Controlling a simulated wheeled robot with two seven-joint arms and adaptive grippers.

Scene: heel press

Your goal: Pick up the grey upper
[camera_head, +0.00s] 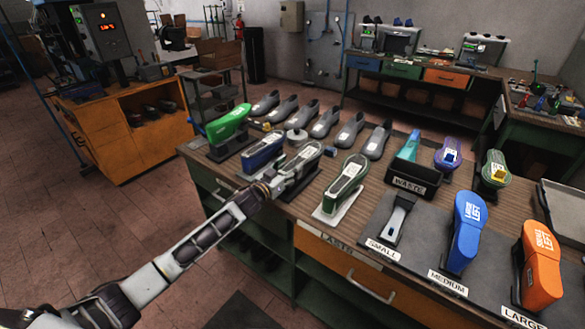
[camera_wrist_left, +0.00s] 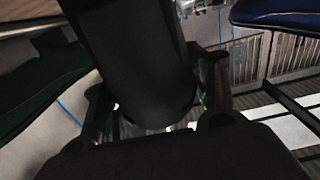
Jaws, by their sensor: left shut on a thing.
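My left gripper (camera_head: 290,174) is shut on a grey upper (camera_head: 306,153) at the near edge of the workbench, between a blue piece and a green-and-white piece on stands. In the left wrist view the upper (camera_wrist_left: 138,60) is a dark, rounded shape between the two fingers of my left gripper (camera_wrist_left: 158,95). It is too dark there to make out detail, and I cannot tell whether it is clear of its support. My right gripper is not in view.
Several grey shoes (camera_head: 350,130) stand in a row along the back. A green piece (camera_head: 229,124) and a blue piece (camera_head: 264,151) stand left; a green-and-white piece (camera_head: 345,182) stands right. A black WASTE bin (camera_head: 410,185) and blue (camera_head: 467,230) and orange (camera_head: 541,268) lasts are farther right.

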